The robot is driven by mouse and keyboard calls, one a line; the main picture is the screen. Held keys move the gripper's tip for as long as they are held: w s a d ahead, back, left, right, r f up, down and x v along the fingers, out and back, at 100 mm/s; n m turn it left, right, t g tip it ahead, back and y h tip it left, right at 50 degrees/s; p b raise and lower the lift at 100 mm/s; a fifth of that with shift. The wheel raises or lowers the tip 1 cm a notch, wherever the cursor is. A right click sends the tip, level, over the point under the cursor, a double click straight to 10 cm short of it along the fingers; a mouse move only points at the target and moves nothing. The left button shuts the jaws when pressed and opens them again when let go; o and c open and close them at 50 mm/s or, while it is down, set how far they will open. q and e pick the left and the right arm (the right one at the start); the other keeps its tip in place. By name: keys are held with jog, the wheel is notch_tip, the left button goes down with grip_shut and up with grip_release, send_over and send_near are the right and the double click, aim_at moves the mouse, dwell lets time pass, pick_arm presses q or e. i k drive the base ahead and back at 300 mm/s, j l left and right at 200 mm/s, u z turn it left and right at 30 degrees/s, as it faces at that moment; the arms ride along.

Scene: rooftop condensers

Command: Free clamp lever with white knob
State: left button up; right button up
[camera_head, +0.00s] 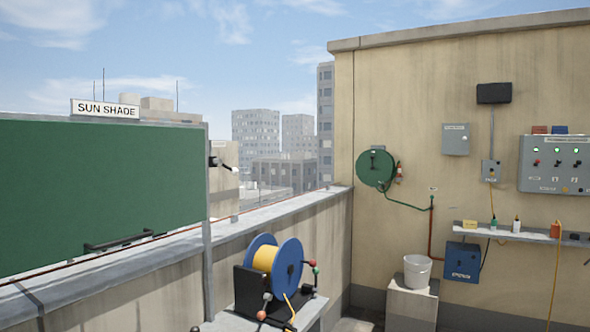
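A small black clamp (213,161) sits on the right-hand post of the green sun shade (110,190). A short lever reaches out from it to the right, and its pale end looks like a white knob (235,169). The lever slopes slightly down to the right. The clamp is small here, so I cannot tell how tightly it grips the post. Neither of my grippers is in view.
A blue reel with yellow line (287,268) stands on a grey stand in front of the parapet (270,215). A white bucket (417,270) sits on a block by the wall. A shelf (520,235) and control panel (562,164) are at right.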

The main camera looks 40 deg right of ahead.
aim_at(234, 171)
jog(key=z, duration=1)
